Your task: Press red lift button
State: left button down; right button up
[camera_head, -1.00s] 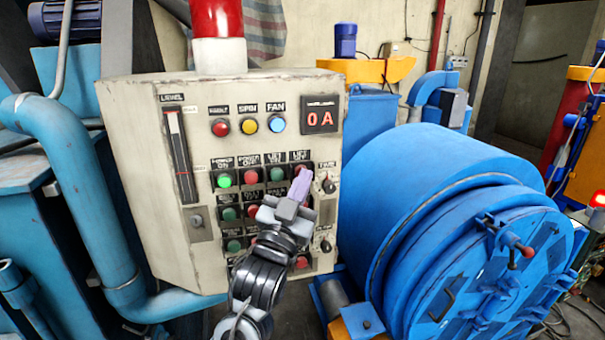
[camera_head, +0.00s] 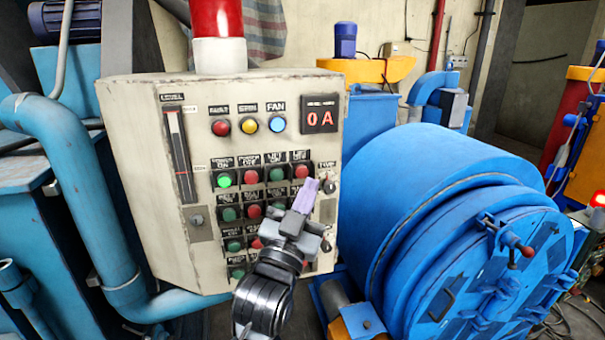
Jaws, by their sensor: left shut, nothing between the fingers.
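The cream control panel (camera_head: 155,130) stands left of centre in the head view, with rows of green and red buttons. The red lift button (camera_head: 301,171), at the right end of the top row under a small black label, is in plain sight. A green button (camera_head: 276,174) sits just left of it. My left gripper (camera_head: 306,194) is shut and empty, its pale purple fingertips pointing up just below the red lift button. I cannot tell whether the tips touch the panel. The gripper hides part of the lower button rows. My right gripper is out of view.
A rotary knob (camera_head: 329,186) is close to the right of the fingertips. A lit green button (camera_head: 224,180) is at the row's left end. The display (camera_head: 320,119) reads 0 A. A big blue drum (camera_head: 430,190) stands to the right.

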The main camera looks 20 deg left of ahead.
pick_arm(q)
jog(key=shift+s+d, duration=0.7)
jog(key=shift+s, duration=0.15)
dwell(0.6)
jog(key=s+a+f+g+p, duration=0.1)
jog(key=s+f+g+p, duration=0.25)
jog(key=f, duration=1.05)
jog(key=s+a+f+g+p, duration=0.2)
jog(key=s+f+g, duration=0.15)
jog(key=f, duration=1.05)
jog(key=s+f+g, duration=0.4)
jog(key=s, duration=0.4)
jog(key=s+a+f+g+p, duration=0.1)
jog(key=s+f+g, duration=0.3)
jog(key=s, duration=0.4)
jog(key=s+f+g+p, duration=0.1)
jog(key=s+f+g, duration=0.3)
jog(key=s, duration=0.4)
jog(key=shift+a+f+g+h, duration=0.2)
jog(key=shift+f+g+h, duration=0.1)
jog(key=shift+f+g, duration=0.15)
